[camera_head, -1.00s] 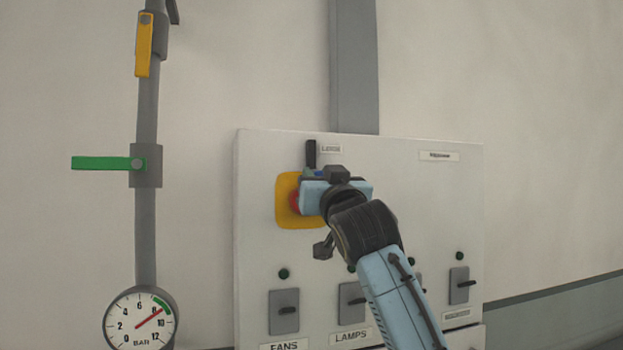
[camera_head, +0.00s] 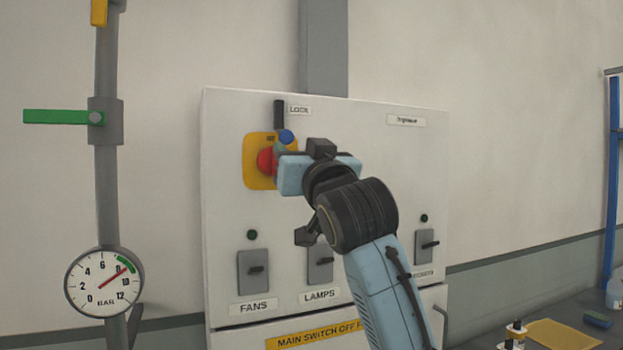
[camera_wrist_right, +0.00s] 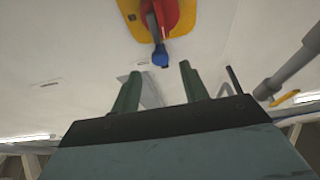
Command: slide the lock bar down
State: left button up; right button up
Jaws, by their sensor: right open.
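The lock bar (camera_head: 279,114) is a dark upright bar near the top of the white panel, left of its LOCK label (camera_head: 299,110). Just below it is a red rotary switch (camera_head: 266,161) with a blue tip (camera_head: 286,136) on a yellow plate. The blue tip also shows in the right wrist view (camera_wrist_right: 160,57). My right gripper (camera_wrist_right: 157,76) is open, its two green fingers apart with nothing between them. In the head view its light-blue body partly covers the plate, below and right of the lock bar. The fingertips are hidden there. My left gripper is out of view.
The white panel (camera_head: 225,190) has several lower switches, marked FANS and LAMPS among others. Left of it stands a grey pipe (camera_head: 107,190) with a green lever (camera_head: 57,117) and a pressure gauge (camera_head: 104,283).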

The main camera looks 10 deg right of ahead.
jog(key=a+b+v, duration=0.1)
jog(key=v, duration=0.5)
jog(key=shift+d, duration=0.5)
